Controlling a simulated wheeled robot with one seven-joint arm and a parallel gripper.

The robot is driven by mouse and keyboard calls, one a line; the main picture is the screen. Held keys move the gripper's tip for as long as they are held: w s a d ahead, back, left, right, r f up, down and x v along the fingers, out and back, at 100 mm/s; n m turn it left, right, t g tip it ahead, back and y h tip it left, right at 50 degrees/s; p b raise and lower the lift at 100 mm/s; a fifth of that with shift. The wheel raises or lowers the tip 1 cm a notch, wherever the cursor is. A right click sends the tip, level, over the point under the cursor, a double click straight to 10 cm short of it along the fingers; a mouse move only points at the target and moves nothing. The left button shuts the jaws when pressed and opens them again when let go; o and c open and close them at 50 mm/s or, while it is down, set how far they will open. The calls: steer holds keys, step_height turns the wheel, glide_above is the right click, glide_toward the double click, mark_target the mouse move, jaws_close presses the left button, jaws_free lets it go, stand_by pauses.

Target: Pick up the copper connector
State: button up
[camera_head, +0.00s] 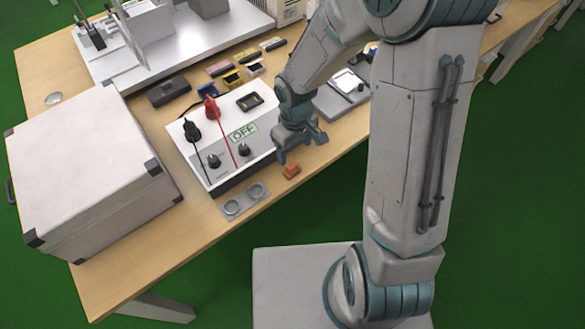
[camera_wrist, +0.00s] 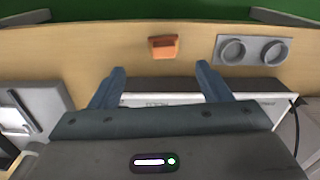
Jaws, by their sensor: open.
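The copper connector (camera_head: 291,171) is a small orange-brown block lying on the wooden table near its front edge, just right of the white device's front corner. In the wrist view the connector (camera_wrist: 163,47) lies beyond the fingertips, roughly centred between them and apart from both. My gripper (camera_head: 301,147) is above the table beside the white device, a little behind the connector. In the wrist view my gripper (camera_wrist: 160,78) has its two fingers spread wide, with nothing held between them.
A white device marked OFF (camera_head: 235,170) with red and black plugs stands left of my gripper. A grey plate with two round recesses (camera_head: 244,202) lies left of the connector. A large white case (camera_head: 80,165) fills the table's left. Bare wood surrounds the connector.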

mark_target(294, 167)
step_height(294, 167, down, 4)
steer(key=shift+r, duration=0.15)
steer(key=shift+s+a+f, duration=0.1)
steer(key=shift+f, duration=1.2)
steer(key=shift+s+a+f, duration=0.1)
steer(key=shift+f, duration=1.2)
steer(key=c, duration=1.1)
